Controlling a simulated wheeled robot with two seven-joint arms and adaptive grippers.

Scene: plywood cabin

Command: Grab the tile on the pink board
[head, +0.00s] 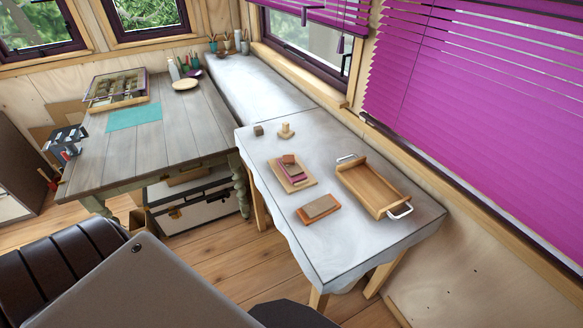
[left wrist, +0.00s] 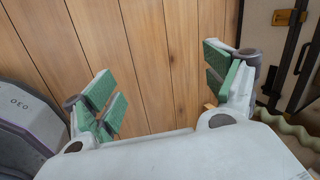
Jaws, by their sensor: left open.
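A small reddish-brown tile (head: 288,159) lies on the pink board (head: 300,175), near its far end. The pink board rests on a larger light wooden board (head: 282,182) on the pale-topped table (head: 345,250). My left gripper (left wrist: 163,85) shows in the left wrist view, open and empty, with green pads on its fingers. Plank floor lies behind it, and neither the tile nor the pink board shows in that view. I cannot make out the left gripper in the head view. My right gripper is in neither view.
An orange-brown board (head: 304,218) with a grey-brown block on it lies nearer the front. A wooden tray (head: 353,185) with metal handles stands to the right. A small brown cube (head: 258,130) and a knobbed piece (head: 286,131) stand behind. The table's front left corner is clear.

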